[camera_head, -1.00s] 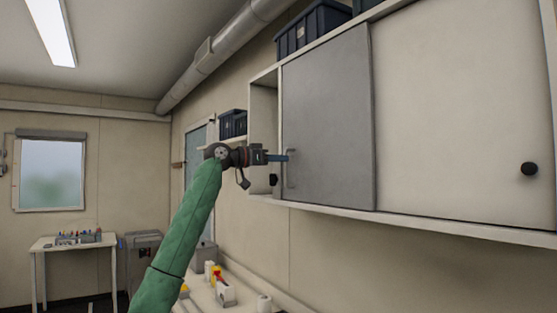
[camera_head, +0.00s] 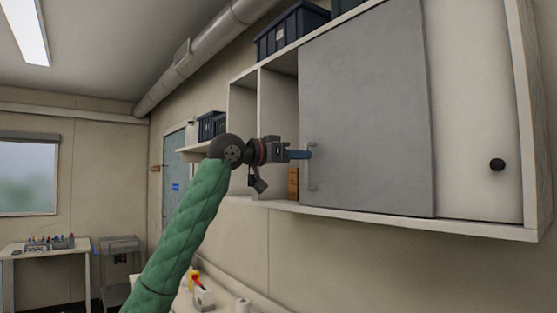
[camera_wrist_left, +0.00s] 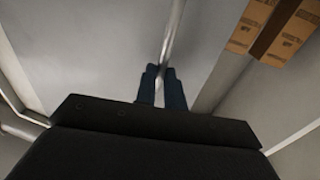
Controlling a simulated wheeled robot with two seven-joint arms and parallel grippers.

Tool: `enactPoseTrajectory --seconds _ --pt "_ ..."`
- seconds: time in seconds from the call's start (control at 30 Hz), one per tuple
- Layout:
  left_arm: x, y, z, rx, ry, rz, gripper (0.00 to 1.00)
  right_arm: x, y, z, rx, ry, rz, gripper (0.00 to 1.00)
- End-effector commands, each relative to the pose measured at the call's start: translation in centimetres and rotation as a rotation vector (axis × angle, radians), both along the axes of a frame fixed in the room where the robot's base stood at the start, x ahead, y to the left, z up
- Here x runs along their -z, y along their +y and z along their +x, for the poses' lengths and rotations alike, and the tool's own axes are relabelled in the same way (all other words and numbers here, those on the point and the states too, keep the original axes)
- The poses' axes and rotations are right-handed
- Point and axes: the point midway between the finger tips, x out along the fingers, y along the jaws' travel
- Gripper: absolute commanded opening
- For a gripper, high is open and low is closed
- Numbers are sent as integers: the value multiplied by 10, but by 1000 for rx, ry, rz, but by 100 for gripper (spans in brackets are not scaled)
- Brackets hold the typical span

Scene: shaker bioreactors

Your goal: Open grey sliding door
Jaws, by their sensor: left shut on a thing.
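The grey sliding door (camera_head: 368,110) is on the wall cabinet (camera_head: 470,228) in the head view. It stands partly slid to the right, with open shelf space to its left. Its vertical metal handle (camera_head: 312,168) is near the door's left edge. My left gripper (camera_head: 304,154) is shut on the handle. In the left wrist view the two blue fingers (camera_wrist_left: 163,88) close around the handle bar (camera_wrist_left: 173,40), and the grey door (camera_wrist_left: 90,45) fills the left side. My right gripper is not in view.
A cardboard box (camera_head: 293,183) sits inside the opened cabinet, also seen in the left wrist view (camera_wrist_left: 272,28). A white door panel (camera_head: 475,110) with a black knob (camera_head: 497,165) is at the right. Dark bins (camera_head: 290,30) stand on top. A bench with items lies below.

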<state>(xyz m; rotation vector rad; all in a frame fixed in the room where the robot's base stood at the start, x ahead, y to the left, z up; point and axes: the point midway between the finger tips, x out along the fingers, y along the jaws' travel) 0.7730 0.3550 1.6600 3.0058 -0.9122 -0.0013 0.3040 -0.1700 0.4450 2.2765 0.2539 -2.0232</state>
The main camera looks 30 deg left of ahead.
Motion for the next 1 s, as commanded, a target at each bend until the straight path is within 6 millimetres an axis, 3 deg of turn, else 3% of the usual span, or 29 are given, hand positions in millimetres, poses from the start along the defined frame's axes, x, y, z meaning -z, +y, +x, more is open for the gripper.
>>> enactPoseTrajectory --seconds 0.03,0.2,0.4,0.87,0.9,1.0 --pt "-2 -14 -7 2 -4 3 0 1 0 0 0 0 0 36" --pt "-2 -47 -20 2 -3 1 0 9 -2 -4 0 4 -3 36" --pt "-2 -69 -29 0 -3 1 0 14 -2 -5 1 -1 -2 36" --pt "-2 -76 -32 0 -2 -2 0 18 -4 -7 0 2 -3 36" --pt "-2 -75 -32 0 -2 -2 13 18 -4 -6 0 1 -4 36" --pt "-2 -75 -32 0 -2 -2 32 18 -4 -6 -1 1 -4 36"
